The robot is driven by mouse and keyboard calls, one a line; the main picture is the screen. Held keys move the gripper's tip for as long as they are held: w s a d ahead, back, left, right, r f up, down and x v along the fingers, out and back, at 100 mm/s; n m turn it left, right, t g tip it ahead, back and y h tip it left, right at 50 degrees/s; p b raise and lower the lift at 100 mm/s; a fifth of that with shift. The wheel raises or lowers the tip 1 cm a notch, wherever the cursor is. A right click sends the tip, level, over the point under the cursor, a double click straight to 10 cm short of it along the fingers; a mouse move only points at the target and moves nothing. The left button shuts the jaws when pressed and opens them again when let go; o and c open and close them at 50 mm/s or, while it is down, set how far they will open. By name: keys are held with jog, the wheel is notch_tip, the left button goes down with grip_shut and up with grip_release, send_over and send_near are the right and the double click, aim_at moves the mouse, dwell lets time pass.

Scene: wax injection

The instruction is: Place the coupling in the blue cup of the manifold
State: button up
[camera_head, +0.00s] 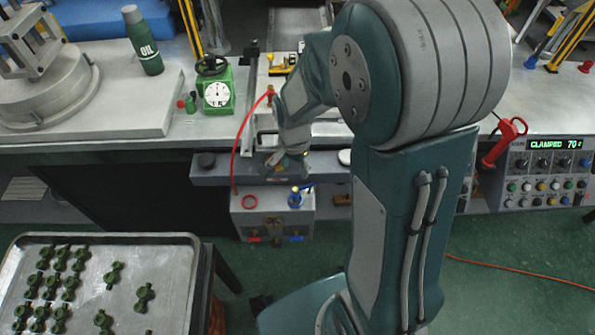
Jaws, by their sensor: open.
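A red hose (238,140) arcs from a brass and red fitting (270,91) on the bench down to the manifold's left side. My gripper (288,164) is open, just above and behind the blue cup, apart from it as far as I can see. The fingertips are small and partly unclear.
A metal tray (178,270) with several green parts stands at the lower left. A green gauge block (216,92), an oil bottle (143,42) and a round metal vessel (42,80) are on the bench. A control panel (545,172) reading "CLAMPED" is at the right.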

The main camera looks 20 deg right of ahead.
jog(key=s+r+n+t, duration=0.2)
jog(key=s+r+n, duration=0.3)
jog(key=r, duration=0.5)
jog(key=s+r+n+t, duration=0.3)
jog(key=s+r+n, duration=0.2)
jog(key=s+r, duration=0.4)
jog(key=shift+r+n+t, duration=0.3)
jog(key=shift+r+n, duration=0.1)
jog(key=shift+r, duration=0.3)
